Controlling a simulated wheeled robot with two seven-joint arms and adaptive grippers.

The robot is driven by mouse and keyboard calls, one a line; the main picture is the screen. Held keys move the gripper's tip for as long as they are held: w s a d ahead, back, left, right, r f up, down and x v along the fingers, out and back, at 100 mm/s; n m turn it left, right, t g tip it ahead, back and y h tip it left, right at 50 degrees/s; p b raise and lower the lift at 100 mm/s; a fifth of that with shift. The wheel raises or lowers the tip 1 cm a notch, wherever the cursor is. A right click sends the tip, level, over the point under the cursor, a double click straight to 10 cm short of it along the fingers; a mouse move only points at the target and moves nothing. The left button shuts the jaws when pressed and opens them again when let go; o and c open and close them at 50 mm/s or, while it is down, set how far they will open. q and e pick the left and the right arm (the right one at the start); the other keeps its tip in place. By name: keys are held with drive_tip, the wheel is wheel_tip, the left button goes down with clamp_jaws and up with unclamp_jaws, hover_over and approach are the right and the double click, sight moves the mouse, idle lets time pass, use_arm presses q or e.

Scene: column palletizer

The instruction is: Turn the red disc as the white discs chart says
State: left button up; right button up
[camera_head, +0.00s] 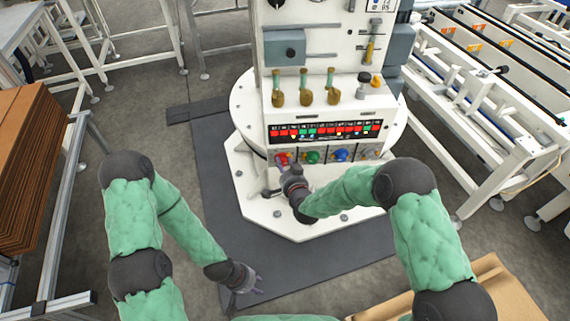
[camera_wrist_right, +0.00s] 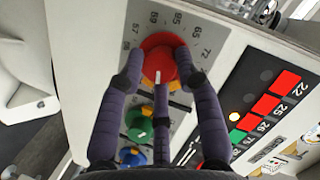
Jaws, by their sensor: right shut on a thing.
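The red disc (camera_head: 282,158) is the leftmost of a row of coloured discs on the machine's front. In the right wrist view the red disc (camera_wrist_right: 164,57) has a white mark near its lower edge, and printed numbers surround it. My right gripper (camera_head: 285,169) is at it, its fingers (camera_wrist_right: 158,68) shut around the red disc's sides. A black chart (camera_head: 325,131) with red and green squares is above the discs; its numbered squares (camera_wrist_right: 275,97) show partly in the wrist view. I cannot tell which chart is for white discs. My left gripper (camera_head: 247,284) hangs low, apart from the machine, seemingly open and empty.
Green (camera_head: 312,156) and blue (camera_head: 341,155) discs sit right of the red one, with a grey one (camera_head: 369,153) farthest right. Several handled tools (camera_head: 305,97) stand above the chart. A conveyor (camera_head: 490,90) is at the right; cardboard sheets (camera_head: 25,150) are stacked at the left.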

drive_tip(key=shift+a+r+n+h+p, duration=0.1)
drive_tip(key=shift+a+n+h+p, duration=0.15)
drive_tip(key=shift+n+h+p, duration=1.05)
drive_tip(key=shift+a+r+n+h+p, duration=0.15)
drive_tip(key=shift+n+h+p, duration=0.55)
drive_tip(key=shift+n, duration=1.2)
drive_tip(key=shift+f, duration=0.1)
drive_tip(key=o, duration=1.1)
drive_tip(key=shift+a, duration=0.1)
drive_tip(key=shift+s, duration=0.1)
drive_tip(key=v, duration=1.2)
drive_tip(key=shift+d, duration=0.2)
